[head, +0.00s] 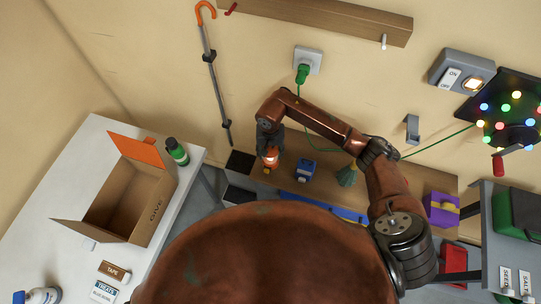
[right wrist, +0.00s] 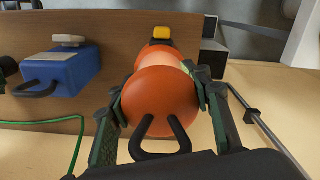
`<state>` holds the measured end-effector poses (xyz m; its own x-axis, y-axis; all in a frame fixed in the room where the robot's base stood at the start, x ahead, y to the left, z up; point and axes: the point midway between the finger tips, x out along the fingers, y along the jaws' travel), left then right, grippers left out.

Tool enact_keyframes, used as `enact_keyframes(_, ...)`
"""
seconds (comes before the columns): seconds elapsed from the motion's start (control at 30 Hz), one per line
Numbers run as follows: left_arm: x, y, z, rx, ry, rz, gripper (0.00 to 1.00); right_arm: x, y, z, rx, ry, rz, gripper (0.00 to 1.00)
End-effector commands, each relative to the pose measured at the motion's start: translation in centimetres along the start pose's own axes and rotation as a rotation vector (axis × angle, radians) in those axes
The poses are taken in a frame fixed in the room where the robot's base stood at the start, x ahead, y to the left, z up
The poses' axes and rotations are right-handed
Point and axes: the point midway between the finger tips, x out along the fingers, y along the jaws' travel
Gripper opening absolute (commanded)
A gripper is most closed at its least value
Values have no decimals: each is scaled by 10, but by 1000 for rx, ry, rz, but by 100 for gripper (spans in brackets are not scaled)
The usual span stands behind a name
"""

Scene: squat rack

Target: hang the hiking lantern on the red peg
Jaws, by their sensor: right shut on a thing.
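The hiking lantern (head: 270,158) is orange with a pale middle band, at the left end of the low wooden bench. In the right wrist view the lantern (right wrist: 158,100) shows its orange cap, with a dark loop handle (right wrist: 160,135) towards the camera. My right gripper (head: 269,142) is shut on the lantern, and its fingers (right wrist: 160,108) stand on both sides of the cap. I cannot tell whether the lantern touches the bench. The red peg (head: 231,9) is high on the wall by the left end of the wooden rail. My left gripper is not in view.
The rail (head: 330,18) also bears a white peg (head: 383,42). A walking stick (head: 210,75) with an orange crook is on the wall left of the red peg. A blue box (head: 306,170) is right of the lantern. A green plug (head: 302,74) trails a cable.

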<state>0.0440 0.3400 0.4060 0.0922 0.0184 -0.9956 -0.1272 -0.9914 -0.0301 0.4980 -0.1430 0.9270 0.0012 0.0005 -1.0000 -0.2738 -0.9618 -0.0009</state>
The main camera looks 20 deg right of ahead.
Motion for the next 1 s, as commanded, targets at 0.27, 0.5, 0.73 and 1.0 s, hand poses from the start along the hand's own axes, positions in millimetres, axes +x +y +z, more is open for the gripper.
enact_keyframes(0.27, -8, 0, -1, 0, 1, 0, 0, 33, 1, -8, 1, -2, 1, 8)
enact_keyframes(0.5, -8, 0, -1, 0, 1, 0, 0, 36, 0, -8, 0, -1, 0, 8)
enact_keyframes(0.73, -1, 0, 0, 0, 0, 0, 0, 41, 1, -8, 0, -1, 1, 8)
enact_keyframes(1.0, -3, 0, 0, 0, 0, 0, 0, 40, 1, -7, 1, -2, 1, 62)
